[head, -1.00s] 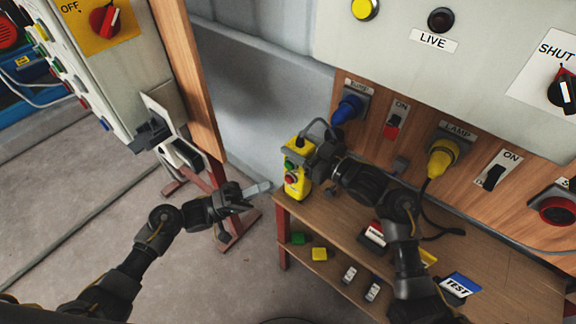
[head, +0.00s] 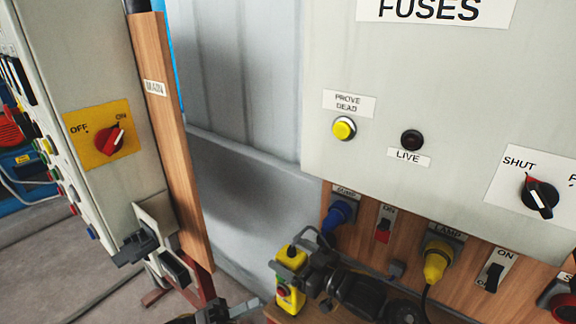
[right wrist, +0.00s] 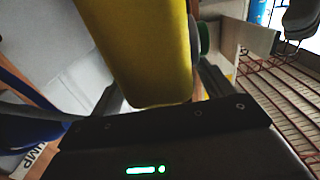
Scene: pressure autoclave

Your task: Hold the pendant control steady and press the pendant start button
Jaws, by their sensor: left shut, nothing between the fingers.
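The pendant control (head: 296,263) is a small yellow box with a green button (head: 281,275) and a red button (head: 281,291) on its left face. It is at the bottom middle of the head view. My right gripper (head: 312,266) is shut on it from the right; in the right wrist view the yellow body (right wrist: 140,50) sits between the dark fingers. My left gripper (head: 238,309) is shut and empty at the bottom edge, left of the pendant, its light-coloured tip pointing toward the buttons with a small gap seeming to remain. Most of the left arm is out of frame.
The fuse panel (head: 430,80) and the wooden board with the blue plug (head: 340,215) and yellow lamp plug (head: 437,262) stand behind and right. A grey cabinet (head: 85,60) with a red main switch (head: 110,141) stands left. A wooden post (head: 170,130) rises beside it.

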